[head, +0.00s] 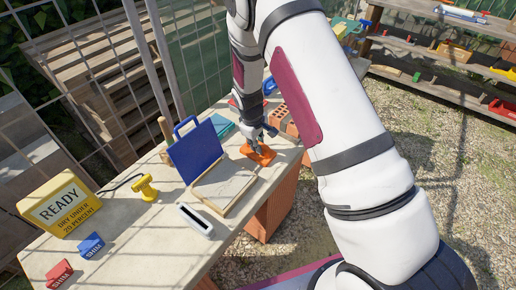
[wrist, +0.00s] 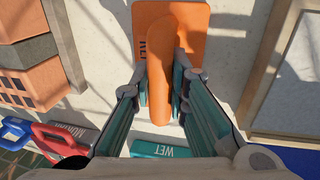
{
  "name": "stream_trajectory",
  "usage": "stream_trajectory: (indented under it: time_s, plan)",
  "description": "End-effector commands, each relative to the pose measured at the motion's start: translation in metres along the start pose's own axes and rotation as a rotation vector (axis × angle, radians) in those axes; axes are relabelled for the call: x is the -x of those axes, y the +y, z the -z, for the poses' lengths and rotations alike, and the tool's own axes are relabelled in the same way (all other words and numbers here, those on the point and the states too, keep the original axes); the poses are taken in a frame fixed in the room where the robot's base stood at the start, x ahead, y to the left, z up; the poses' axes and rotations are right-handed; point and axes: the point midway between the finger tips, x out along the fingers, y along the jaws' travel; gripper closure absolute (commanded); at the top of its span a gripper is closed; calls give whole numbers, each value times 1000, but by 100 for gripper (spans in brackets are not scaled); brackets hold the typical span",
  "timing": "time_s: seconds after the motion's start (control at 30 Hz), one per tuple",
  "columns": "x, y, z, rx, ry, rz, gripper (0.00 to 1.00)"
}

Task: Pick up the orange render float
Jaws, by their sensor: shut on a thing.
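The orange render float (head: 260,154) lies on the light bench top, to the right of a framed panel in the head view. In the wrist view the float (wrist: 195,22) shows its flat plate with a long raised handle and partly covered lettering. My gripper (wrist: 166,88) is shut on the float's handle, with a finger on each side of it. In the head view my gripper (head: 257,141) reaches down onto the float from above. I cannot tell whether the plate touches the bench.
Bricks (head: 278,117) lie just behind. A teal thing marked WET (wrist: 160,149) is near my gripper. A yellow READY box (head: 60,205) sits at the far left.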

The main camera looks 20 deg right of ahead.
Motion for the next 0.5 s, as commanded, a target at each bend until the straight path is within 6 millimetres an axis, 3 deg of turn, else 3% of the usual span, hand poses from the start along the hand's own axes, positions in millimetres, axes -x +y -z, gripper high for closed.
stream_trajectory:
  time_s: [0.27,0.5]
  plan:
    - [10,2,1,0,2,-1,100]
    - [37,4,-4,0,0,1,100]
